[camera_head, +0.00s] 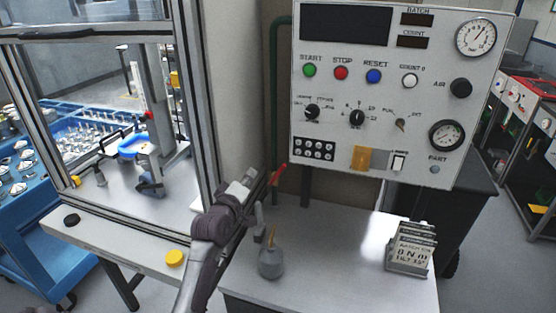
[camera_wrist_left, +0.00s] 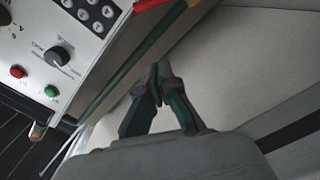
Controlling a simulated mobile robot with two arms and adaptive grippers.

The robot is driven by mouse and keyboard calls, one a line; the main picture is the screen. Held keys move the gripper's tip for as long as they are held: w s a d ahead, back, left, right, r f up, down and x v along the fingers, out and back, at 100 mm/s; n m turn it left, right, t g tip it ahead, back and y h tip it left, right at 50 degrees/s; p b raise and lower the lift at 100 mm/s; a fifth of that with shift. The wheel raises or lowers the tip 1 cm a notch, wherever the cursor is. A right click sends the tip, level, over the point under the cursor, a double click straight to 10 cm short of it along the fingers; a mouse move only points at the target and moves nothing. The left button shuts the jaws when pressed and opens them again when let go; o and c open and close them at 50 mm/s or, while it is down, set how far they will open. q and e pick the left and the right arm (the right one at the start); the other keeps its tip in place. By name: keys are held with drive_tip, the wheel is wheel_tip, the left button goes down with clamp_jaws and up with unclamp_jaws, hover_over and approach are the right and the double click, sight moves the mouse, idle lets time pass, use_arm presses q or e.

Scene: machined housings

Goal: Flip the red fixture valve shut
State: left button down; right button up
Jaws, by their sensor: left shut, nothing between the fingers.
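The red valve lever (camera_head: 278,174) is at the lower end of the green pipe (camera_head: 274,95), left of the control panel. In the head view it slants up to the right, just beyond my left gripper (camera_head: 266,184). In the left wrist view, part of the red lever (camera_wrist_left: 126,18) shows at the top edge, beyond and left of the fingertips. The valve body is largely hidden. My right gripper is in neither view.
The control panel (camera_head: 390,85) hangs right of the pipe. A grey oil can (camera_head: 271,264) and a card stand (camera_head: 408,262) are on the white bench (camera_head: 335,260). A framed glass enclosure (camera_head: 205,110) is close on the left. The bench middle is clear.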

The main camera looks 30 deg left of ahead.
sight(277, 175)
use_arm(q)
drive_tip(key=shift+s+d+f+h+p, duration=0.15)
drive_tip(key=shift+s+h, duration=0.1)
drive_tip(key=shift+s, duration=0.35)
drive_tip(key=shift+s+f+h+p, duration=0.15)
drive_tip(key=shift+s+h, duration=0.1)
drive_tip(key=shift+s, duration=0.35)
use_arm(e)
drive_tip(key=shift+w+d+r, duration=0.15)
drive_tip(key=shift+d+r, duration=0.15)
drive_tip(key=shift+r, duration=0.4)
use_arm(q)
drive_tip(key=w+d+f+b, duration=0.1)
drive_tip(key=w+f+b, duration=0.1)
drive_tip(key=w+b, duration=0.4)
drive_tip(key=shift+w+d+b, duration=0.15)
drive_tip(key=shift+w+b, duration=0.25)
drive_tip(key=shift+w, duration=2.3)
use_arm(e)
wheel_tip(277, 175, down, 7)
